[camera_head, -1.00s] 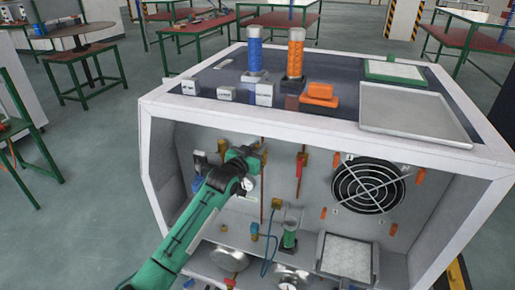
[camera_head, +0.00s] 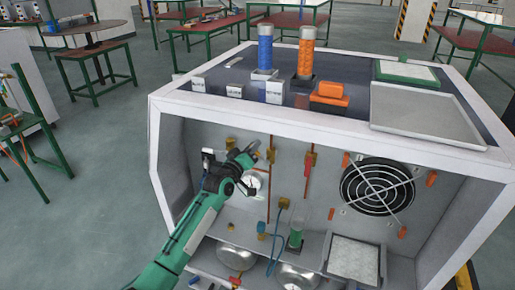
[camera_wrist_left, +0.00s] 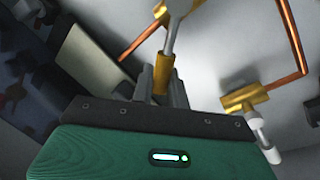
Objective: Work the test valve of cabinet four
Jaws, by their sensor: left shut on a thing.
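My left gripper (camera_head: 250,152) is inside the open front of the white cabinet (camera_head: 325,128), at the upper left of its back panel. In the left wrist view the gripper (camera_wrist_left: 160,82) is shut on the yellow-sleeved end of a small valve lever (camera_wrist_left: 161,70). The lever's grey stem (camera_wrist_left: 172,36) runs up to a brass valve body (camera_wrist_left: 178,8) on a copper pipe. In the head view my gripper largely hides this valve. No readable label shows which cabinet this is. My right gripper is out of view.
A second brass fitting (camera_wrist_left: 245,97) with a pale tube sits close to the right of the gripper. Blue (camera_head: 265,50) and orange (camera_head: 305,55) cylinders stand on top.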

